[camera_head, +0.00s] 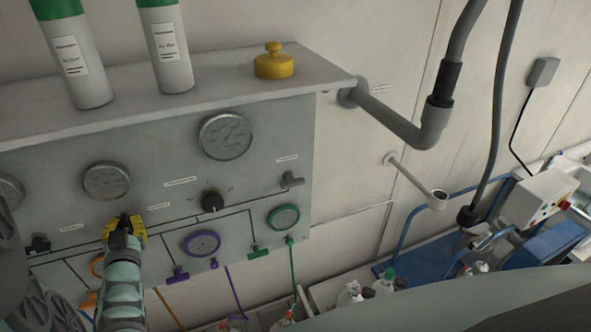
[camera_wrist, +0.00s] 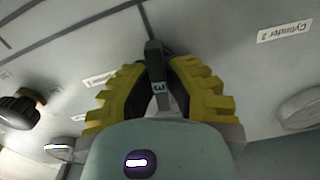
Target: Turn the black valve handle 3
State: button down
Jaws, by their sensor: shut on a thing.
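The black valve handle 3 (camera_wrist: 154,58) is on the grey panel, with a small "3" tag on it in the wrist view. My gripper (camera_wrist: 163,80) has its yellow fingers shut on the handle, one on each side. In the head view my gripper (camera_head: 124,230) reaches the panel below the left-middle gauge, and its fingers and wrist hide most of the handle there. The handle's exact angle is hard to tell.
A black knob (camera_head: 212,200) sits right of my gripper, a black valve (camera_head: 39,243) to its left. Gauges (camera_head: 225,136) are above; purple (camera_head: 201,243) and green (camera_head: 283,217) rings are lower right. A shelf (camera_head: 330,78) with bottles and a grey pipe (camera_head: 395,122) juts out.

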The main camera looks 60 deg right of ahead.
jog(key=shift+s+d+f+m+b, duration=0.1)
jog(key=shift+f+m+b, duration=0.1)
jog(key=shift+m+b, duration=0.25)
jog(key=m+b, duration=0.2)
jog(key=b, duration=0.1)
jog(key=shift+f+m, duration=0.15)
jog(key=shift+m, duration=0.2)
jog(key=m+b, duration=0.5)
jog(key=b, duration=0.1)
jog(key=shift+d+m, duration=0.15)
jog(key=shift+m, duration=0.15)
jog(key=m+b, duration=0.4)
jog(key=m, duration=0.1)
jog(key=shift+b, duration=0.3)
jog(key=shift+m+b, duration=0.8)
jog(key=shift+m, duration=0.2)
jog(key=c, duration=1)
grip_release()
jog(key=shift+r, duration=0.2)
jog(key=shift+a, duration=0.2)
